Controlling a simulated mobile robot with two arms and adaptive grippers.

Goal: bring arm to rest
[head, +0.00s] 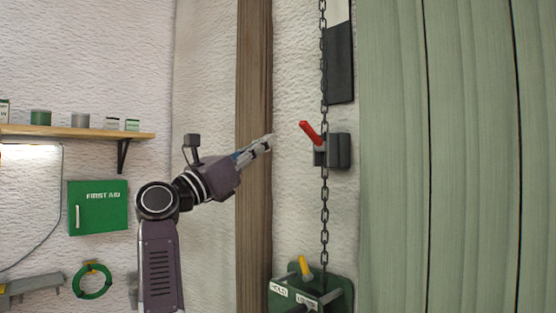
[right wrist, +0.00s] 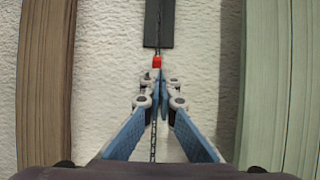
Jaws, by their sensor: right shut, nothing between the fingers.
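My right gripper (head: 269,141) is raised in front of the wooden post, its fingers pointing right toward the wall unit. In the right wrist view the gripper (right wrist: 159,76) has its fingers together with nothing between them. A red lever (head: 310,131) sits on a dark wall block (head: 340,151), tilted up to the left. In the head view a gap shows between the fingertips and the lever. The red tip (right wrist: 157,61) shows just beyond the fingers in the right wrist view, where they hide the block. My left gripper is in neither view.
A chain (head: 325,215) hangs down the wall past the block. Below is a green panel (head: 341,295) with a yellow handle (head: 305,267) and labels. A wooden post (head: 254,60) stands left and green boards (head: 455,150) right. A shelf (head: 75,132) and first-aid box (head: 98,207) are far left.

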